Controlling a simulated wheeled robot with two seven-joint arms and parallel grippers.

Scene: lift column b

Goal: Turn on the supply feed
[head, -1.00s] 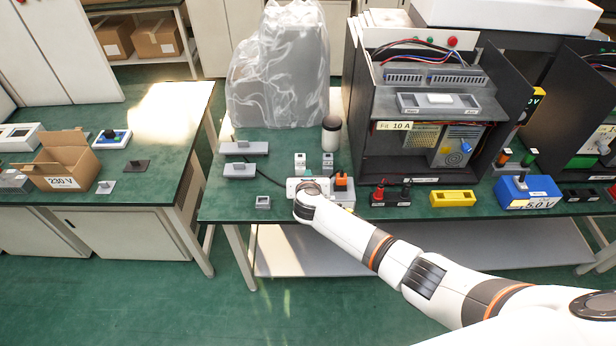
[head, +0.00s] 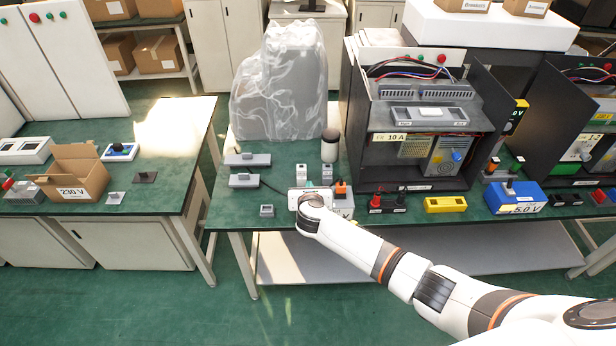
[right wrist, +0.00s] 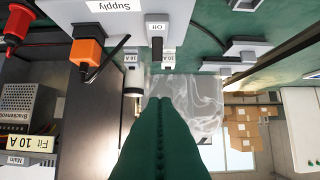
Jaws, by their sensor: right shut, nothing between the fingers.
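The supply box (head: 343,207) stands at the bench's front edge, partly hidden by my right wrist in the head view. In the right wrist view, upside down, its "Supply" label (right wrist: 115,5) shows. Beside it is a switch with a black lever (right wrist: 156,47) and an "Off" plate (right wrist: 158,27). An orange plug (right wrist: 87,50) sits on the box. My right gripper (right wrist: 160,101) is shut and empty, its tips close to the lever with a small gap in the picture; I cannot tell the depth. In the head view my wrist hides its fingers. My left gripper is out of view.
Small blocks marked 16 A (right wrist: 131,57) and 10 A (right wrist: 169,57) stand behind the switch. Red and black terminals (head: 387,202), a yellow block (head: 445,204) and an open dark cabinet (head: 420,165) are to the right. A plastic-wrapped object (head: 280,90) stands behind.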

